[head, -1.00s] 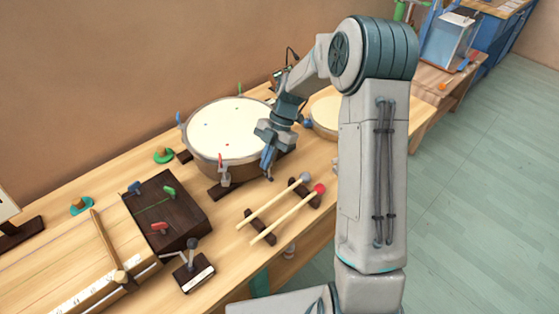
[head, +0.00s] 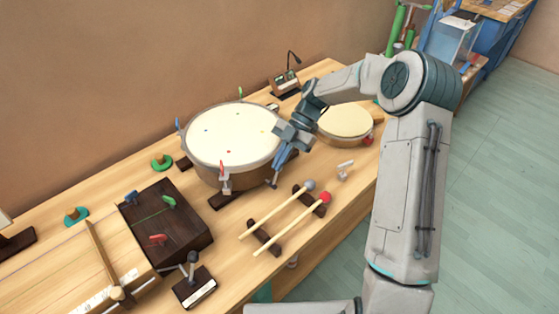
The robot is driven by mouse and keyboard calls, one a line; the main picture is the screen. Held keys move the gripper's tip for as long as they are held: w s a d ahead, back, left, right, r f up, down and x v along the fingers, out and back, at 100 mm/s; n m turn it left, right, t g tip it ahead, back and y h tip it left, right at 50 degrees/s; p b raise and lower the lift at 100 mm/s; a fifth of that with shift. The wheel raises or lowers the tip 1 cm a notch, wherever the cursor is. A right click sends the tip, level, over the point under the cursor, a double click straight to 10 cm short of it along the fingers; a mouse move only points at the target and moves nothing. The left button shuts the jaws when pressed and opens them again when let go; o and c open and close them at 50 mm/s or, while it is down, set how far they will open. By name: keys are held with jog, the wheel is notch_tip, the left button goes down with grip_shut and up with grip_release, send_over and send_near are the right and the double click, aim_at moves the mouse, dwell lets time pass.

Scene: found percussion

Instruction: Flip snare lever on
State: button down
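The large drum (head: 234,135) with a pale head stands on the bench, with small coloured clamps or levers round its rim. A red one (head: 222,169) sits at its front. My gripper (head: 276,181) points down at the drum's right front side, close to its wall. I cannot tell whether it touches. Its fingertips are small and partly merge with the drum's side, so their opening is unclear. A separate lever with a dark knob stands on a dark labelled base (head: 195,288) at the bench's front, well left of my gripper. Which lever is the snare lever is unclear.
Two mallets (head: 283,215) rest on dark cradles in front of the drum. A smaller drum (head: 345,122) stands right, behind my arm. A small white piece (head: 345,167) lies near the right edge. A dark box (head: 165,225) with coloured levers stands left. Bare bench lies between.

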jog(key=shift+d, duration=0.1)
jog(key=shift+s+a+r, duration=0.25)
jog(key=shift+s+a, duration=0.05)
jog(key=w+d+r, duration=0.3)
jog(key=r, duration=0.5)
jog(key=shift+d+b, duration=0.3)
jog(key=shift+d, duration=0.1)
